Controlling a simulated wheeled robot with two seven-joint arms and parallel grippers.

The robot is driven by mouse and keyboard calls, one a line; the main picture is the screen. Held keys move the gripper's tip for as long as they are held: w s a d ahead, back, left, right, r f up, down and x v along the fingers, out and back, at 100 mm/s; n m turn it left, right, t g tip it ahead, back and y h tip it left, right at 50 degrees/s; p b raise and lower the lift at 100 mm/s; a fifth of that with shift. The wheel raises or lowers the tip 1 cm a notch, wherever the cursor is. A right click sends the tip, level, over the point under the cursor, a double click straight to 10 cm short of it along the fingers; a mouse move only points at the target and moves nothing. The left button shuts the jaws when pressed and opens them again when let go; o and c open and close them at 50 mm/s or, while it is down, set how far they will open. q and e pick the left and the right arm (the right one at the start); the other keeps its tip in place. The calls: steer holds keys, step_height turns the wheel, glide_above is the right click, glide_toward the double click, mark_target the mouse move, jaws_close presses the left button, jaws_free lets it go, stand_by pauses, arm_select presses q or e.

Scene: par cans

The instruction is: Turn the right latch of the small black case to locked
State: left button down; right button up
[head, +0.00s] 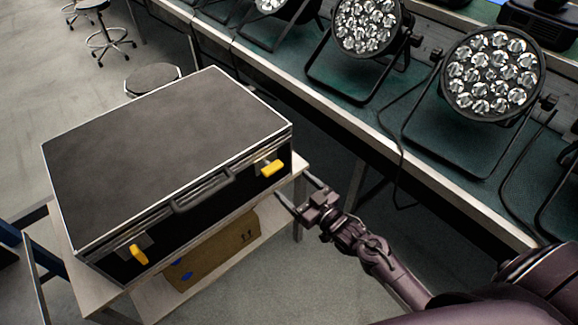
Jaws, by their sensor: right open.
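The small black case (165,150) stands closed on a light wooden stand, its front facing me. It has a dark handle (203,193) at the front middle. The right latch (271,168) is yellow and lies roughly level along the front. The left latch (138,254) is yellow and slants downward. My right gripper (296,197) is open and empty, just right of and below the right latch, apart from it, with its fingers pointing toward the case's right front corner. My left gripper is not in view.
The wooden stand (95,297) has a lower shelf with a cardboard box (215,250). A long bench with a green top (375,100) runs along the right, holding several par cans (492,72). A round stool (152,78) stands behind the case. Open floor lies left.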

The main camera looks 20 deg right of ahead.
mark_target(275, 170)
steer(key=x, duration=0.7)
steer(key=shift+w+a, duration=0.1)
steer(key=shift+a, duration=0.15)
steer(key=c, duration=1)
